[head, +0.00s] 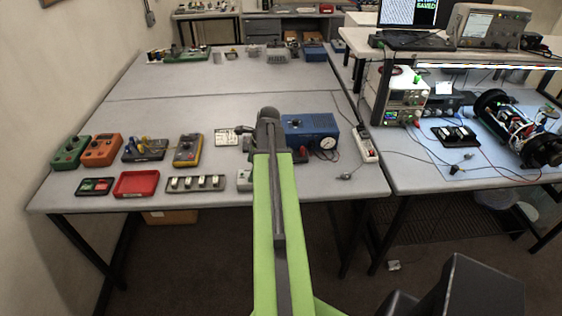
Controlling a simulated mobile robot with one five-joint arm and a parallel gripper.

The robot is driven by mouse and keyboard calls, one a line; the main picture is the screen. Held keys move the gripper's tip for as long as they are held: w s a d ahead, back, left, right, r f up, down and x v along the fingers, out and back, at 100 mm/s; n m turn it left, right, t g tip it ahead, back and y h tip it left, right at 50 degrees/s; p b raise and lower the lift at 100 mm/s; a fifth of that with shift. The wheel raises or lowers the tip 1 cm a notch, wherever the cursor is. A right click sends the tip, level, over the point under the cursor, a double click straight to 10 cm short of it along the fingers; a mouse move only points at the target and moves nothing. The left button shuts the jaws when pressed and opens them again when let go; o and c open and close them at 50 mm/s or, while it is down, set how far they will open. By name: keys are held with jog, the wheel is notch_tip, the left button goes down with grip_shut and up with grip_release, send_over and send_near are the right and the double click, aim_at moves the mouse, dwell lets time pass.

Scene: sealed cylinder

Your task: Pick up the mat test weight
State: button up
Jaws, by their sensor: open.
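I cannot pick out the mat test weight for certain. A pale blue mat (496,162) lies on the right bench under a black open-framed cylinder (516,127). A small dark item (456,169) lies near the mat's left side, too small to identify. My green arm reaches up the middle of the head view and ends in a dark grey joint over the front of the left bench. I cannot make out gripper fingers there; the arm's end hides what lies behind it.
The left bench (210,108) holds meters, a red tray (136,184), a grey strip of parts (195,184) and a blue box with a gauge (310,132). A power strip (364,145) lies at its right edge. Cables cross the right bench. The left bench's middle is clear.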

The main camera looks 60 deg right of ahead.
jog(key=s+d+r+m+t+h+p, duration=0.1)
jog(key=s+d+r+m, duration=0.25)
jog(key=s+d, duration=0.25)
jog(key=s+d+r+m+p, duration=0.2)
jog(key=s+d+m, duration=0.3)
jog(key=d, duration=0.1)
jog(key=shift+n, duration=0.25)
jog(key=b+x, duration=0.3)
jog(key=x, duration=0.1)
jog(key=b+x, duration=0.8)
jog(key=shift+s+a, duration=0.2)
jog(key=shift+a, duration=0.05)
jog(key=shift+w+f+b, duration=0.15)
jog(key=shift+f+b, duration=0.1)
jog(key=shift+b, duration=0.2)
jog(key=shift+r, duration=0.1)
jog(key=b+x, duration=0.4)
jog(key=x, duration=0.1)
jog(key=shift+s+a+b, duration=0.2)
jog(key=shift+s+b, duration=0.05)
jog(key=shift+b, duration=0.15)
jog(key=shift+w+f, duration=0.1)
jog(key=shift+f, duration=0.15)
jog(key=shift+r, duration=0.2)
grip_shut()
